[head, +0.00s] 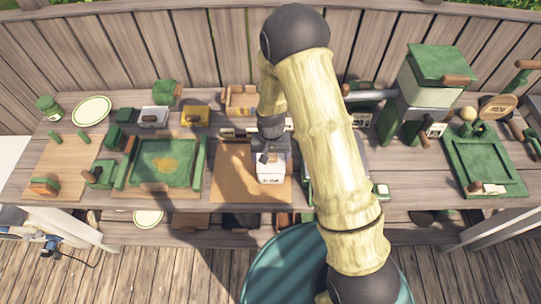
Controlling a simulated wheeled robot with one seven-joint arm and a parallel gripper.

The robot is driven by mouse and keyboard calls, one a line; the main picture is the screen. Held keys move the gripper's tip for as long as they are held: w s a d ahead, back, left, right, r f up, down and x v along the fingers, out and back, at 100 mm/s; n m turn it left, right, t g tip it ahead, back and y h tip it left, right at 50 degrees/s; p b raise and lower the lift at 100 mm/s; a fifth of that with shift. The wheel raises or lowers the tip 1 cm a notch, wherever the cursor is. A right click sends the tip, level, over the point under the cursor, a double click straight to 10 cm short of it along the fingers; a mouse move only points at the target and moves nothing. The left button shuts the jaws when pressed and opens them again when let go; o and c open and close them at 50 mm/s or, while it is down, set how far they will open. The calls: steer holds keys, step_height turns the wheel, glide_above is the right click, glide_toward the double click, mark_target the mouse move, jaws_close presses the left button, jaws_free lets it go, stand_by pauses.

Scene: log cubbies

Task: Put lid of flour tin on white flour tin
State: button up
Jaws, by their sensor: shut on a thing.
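The white flour tin (271,173) stands upright on the brown board in the middle of the bench, with a small dark label on its front. My gripper (266,155) points down directly over the tin's top. It is shut on what looks like the lid, which is small here and mostly hidden by the fingers. I cannot tell whether the lid touches the tin's rim or sits just above it.
The brown board (228,182) has bare room left of the tin. A green tray (165,162) lies further left, with a white box (154,116) and a yellow box (196,116) behind it. A green-topped machine (442,65) stands right. My arm hides the bench right of the tin.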

steer(key=shift+f+b, duration=0.45)
steer(key=shift+f, duration=0.05)
stand_by(1.2)
stand_by(0.4)
steer(key=o, duration=0.8)
step_height(320, 180, up, 17)
steer(key=b, duration=0.3)
steer(key=shift+r+b, duration=0.2)
steer(key=shift+b, duration=0.15)
